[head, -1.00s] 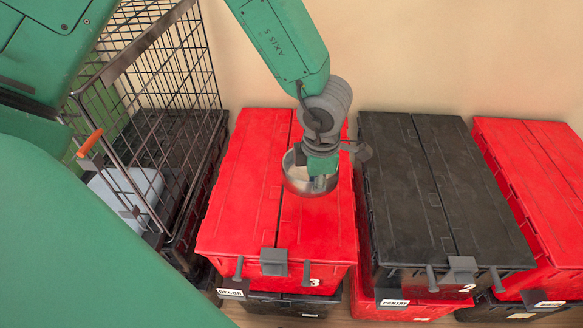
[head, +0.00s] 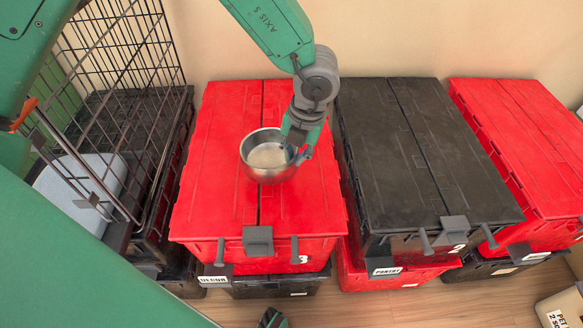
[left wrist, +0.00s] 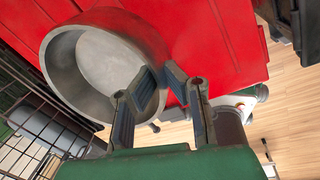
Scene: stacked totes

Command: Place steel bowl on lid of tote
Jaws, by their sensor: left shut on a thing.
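The steel bowl (head: 268,160) is upright over the middle of the red lid of tote 3 (head: 220,190) in the head view. My left gripper (head: 303,138) is shut on the bowl's right rim. In the left wrist view the bowl (left wrist: 95,70) opens toward the camera, with the fingertips of my left gripper (left wrist: 160,80) at its rim. Red lid (left wrist: 205,40) shows behind it. I cannot tell whether the bowl's base touches the lid.
A black-lidded tote (head: 425,165) stands close on the right, with another red tote (head: 525,140) beyond. A wire cage (head: 120,100) with a white item (head: 85,190) stands on the left. The wall is just behind. Wooden floor (head: 460,300) shows in front.

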